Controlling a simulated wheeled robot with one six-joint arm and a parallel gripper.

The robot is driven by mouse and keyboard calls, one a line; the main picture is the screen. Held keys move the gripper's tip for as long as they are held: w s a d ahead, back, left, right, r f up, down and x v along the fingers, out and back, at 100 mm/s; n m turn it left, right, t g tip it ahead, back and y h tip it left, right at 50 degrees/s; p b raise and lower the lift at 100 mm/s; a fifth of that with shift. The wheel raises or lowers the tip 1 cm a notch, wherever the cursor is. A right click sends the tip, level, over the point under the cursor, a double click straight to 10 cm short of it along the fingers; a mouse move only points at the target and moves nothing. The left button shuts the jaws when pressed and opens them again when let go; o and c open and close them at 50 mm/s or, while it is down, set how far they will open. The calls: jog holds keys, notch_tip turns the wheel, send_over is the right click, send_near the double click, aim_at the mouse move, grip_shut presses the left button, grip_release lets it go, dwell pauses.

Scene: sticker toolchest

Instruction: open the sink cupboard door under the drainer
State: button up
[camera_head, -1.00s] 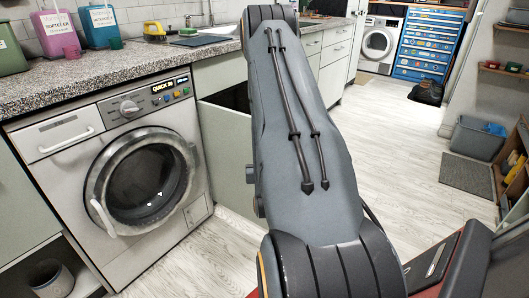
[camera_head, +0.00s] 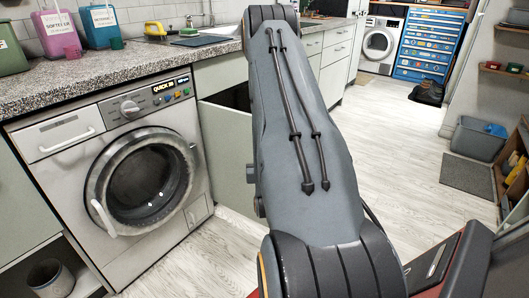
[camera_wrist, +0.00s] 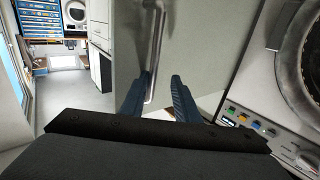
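The sink cupboard door (camera_head: 228,152) is a pale grey-green panel beside the washing machine. It stands swung out from the cabinet, with a dark opening (camera_head: 236,98) behind its top edge. My arm hides its right part in the head view. In the wrist view the door (camera_wrist: 210,55) fills the upper middle, with a vertical metal bar handle (camera_wrist: 158,35). My gripper (camera_wrist: 161,76) is open, its two dark blue fingers apart. The handle's lower end lies between them, close to the left finger. I cannot tell whether they touch. The head view does not show my gripper.
The washing machine (camera_head: 60,135) stands left of the door under a speckled worktop (camera_head: 60,85). Bottles and a yellow item stand on the worktop. Drawers (camera_head: 335,45) continue beyond the sink. The pale floor (camera_head: 400,140) to the right is clear, with a grey bin (camera_head: 475,140) farther off.

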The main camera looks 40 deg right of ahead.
jog(key=shift+a, duration=0.1)
jog(key=v, duration=0.7)
jog(key=shift+s+a+p, duration=0.2)
jog(key=shift+s+p, duration=0.1)
jog(key=shift+p, duration=0.05)
